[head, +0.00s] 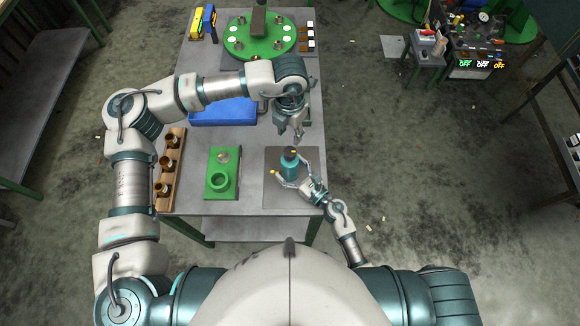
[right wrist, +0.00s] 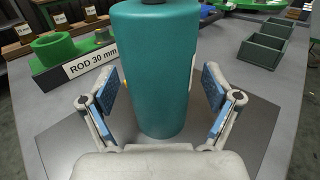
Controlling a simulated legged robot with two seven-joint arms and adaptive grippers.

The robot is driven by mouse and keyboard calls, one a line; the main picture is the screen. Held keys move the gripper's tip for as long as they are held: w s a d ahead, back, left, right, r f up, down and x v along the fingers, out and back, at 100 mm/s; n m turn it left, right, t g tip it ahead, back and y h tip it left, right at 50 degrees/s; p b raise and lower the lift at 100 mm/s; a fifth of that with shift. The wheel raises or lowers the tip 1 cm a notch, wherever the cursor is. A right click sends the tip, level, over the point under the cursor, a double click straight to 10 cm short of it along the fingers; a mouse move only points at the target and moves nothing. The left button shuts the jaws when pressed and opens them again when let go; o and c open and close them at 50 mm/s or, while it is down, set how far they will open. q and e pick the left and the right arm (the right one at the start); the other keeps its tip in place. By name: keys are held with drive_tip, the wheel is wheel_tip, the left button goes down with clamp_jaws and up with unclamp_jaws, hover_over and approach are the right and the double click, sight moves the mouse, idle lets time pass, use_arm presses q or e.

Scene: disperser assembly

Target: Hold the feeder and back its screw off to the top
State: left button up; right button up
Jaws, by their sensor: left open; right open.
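The feeder is most likely the teal cylinder (head: 290,166) standing upright on a dark square mat (head: 311,193) near the table's front right. It fills the middle of the right wrist view (right wrist: 152,70), where a dark piece (right wrist: 152,2) shows on its top, cut off by the frame edge. My right gripper (right wrist: 160,95) is open, with one blue-padded finger on each side of the cylinder and gaps visible. In the head view, my right gripper (head: 290,178) reaches it from the lower right. My left gripper (head: 290,134) is open and empty above and behind the cylinder's top.
A green fixture with a ring (head: 221,180) stands left of the mat, by a label reading "ROD 30 mm" (right wrist: 91,59). A wooden rack (head: 170,170) with brass cups lines the left edge. A blue tray (head: 222,112) and a green turntable (head: 260,36) lie farther back.

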clamp_jaws()
drive_tip(key=c, duration=0.8)
unclamp_jaws()
clamp_jaws()
